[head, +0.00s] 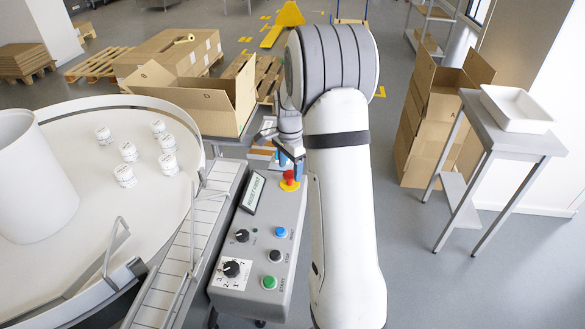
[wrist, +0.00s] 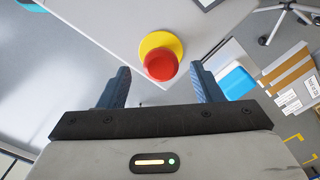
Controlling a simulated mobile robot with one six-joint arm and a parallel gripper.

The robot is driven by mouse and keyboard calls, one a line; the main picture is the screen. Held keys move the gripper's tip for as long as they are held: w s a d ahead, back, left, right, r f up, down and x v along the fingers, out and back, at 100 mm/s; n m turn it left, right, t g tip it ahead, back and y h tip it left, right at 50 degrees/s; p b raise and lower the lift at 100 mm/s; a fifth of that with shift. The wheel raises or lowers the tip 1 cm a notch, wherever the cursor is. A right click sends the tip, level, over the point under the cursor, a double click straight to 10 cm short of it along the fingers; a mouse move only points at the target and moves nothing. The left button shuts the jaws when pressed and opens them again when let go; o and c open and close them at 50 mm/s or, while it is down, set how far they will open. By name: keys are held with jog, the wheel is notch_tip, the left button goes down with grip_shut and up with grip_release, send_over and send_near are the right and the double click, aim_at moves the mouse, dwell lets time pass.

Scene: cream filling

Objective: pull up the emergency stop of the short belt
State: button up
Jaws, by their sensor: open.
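The emergency stop is a red mushroom button (head: 290,176) on a yellow disc, at the far end of the grey control box (head: 258,270) beside the short belt (head: 183,258). In the wrist view the red button (wrist: 161,65) and its yellow disc (wrist: 150,43) lie just beyond the fingertips. My gripper (wrist: 160,80) is open, with one blue finger to each side of the button's line, and nothing is held. In the head view my gripper (head: 285,160) is at the button, partly hidden by my arm. Whether the fingers touch the button cannot be told.
The box also carries a display (head: 254,192), black knobs (head: 232,269), a blue button (head: 281,232) and a green button (head: 269,283). A round table (head: 80,235) with several white jars stands left. An open carton (head: 215,115) stands behind. Floor at right is clear before a side table (head: 500,125).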

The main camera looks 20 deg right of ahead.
aim_at(290, 174)
notch_tip(290, 174, up, 7)
jog(key=shift+f, duration=0.1)
dwell(0.6)
jog(key=s+a+r+n+t, duration=0.1)
jog(key=s+a+r+n, duration=0.3)
jog(key=s+a, duration=0.15)
jog(key=s+a+r+n+t, duration=0.1)
jog(key=s+a+r+n, duration=0.25)
jog(key=s, duration=0.35)
jog(key=s+a+n, duration=0.2)
jog(key=s+n, duration=0.2)
jog(key=s, duration=0.3)
jog(key=s+a+f+n+t, duration=0.1)
jog(key=s+a+n, duration=0.2)
jog(key=s, duration=0.4)
jog(key=shift+f+n, duration=0.3)
jog(key=shift+n, duration=0.35)
jog(key=shift+a, duration=0.1)
jog(key=shift+c, duration=0.5)
